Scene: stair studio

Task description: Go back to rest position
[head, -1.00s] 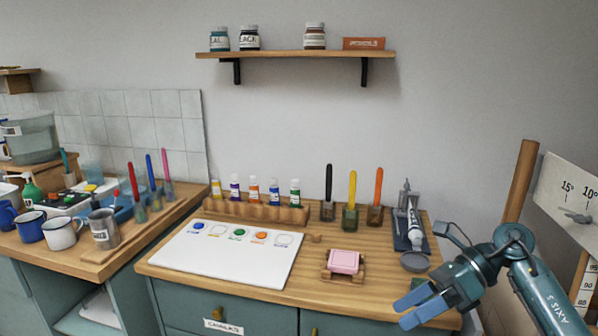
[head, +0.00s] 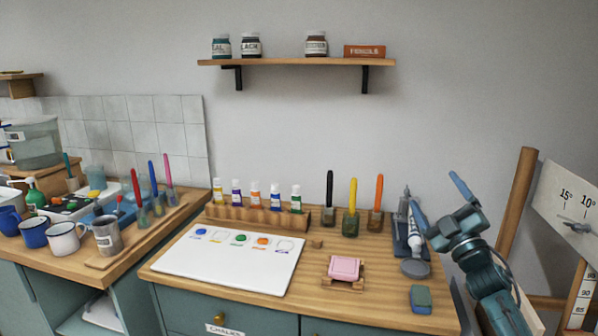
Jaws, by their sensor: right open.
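My right gripper (head: 440,203) is at the right of the head view, raised above the right end of the wooden counter. Its two blue fingers point up and to the left, spread wide apart with nothing between them. It overlaps the white tube (head: 414,240) on its dark stand in the picture; I cannot tell how far apart they are. My left gripper is not in view.
The counter holds a white palette board (head: 222,262), a rack of paint tubes (head: 255,217), a pink block on a wooden holder (head: 344,269) and a teal block (head: 421,299). A wooden post (head: 518,205) and a white dial panel (head: 570,205) stand right.

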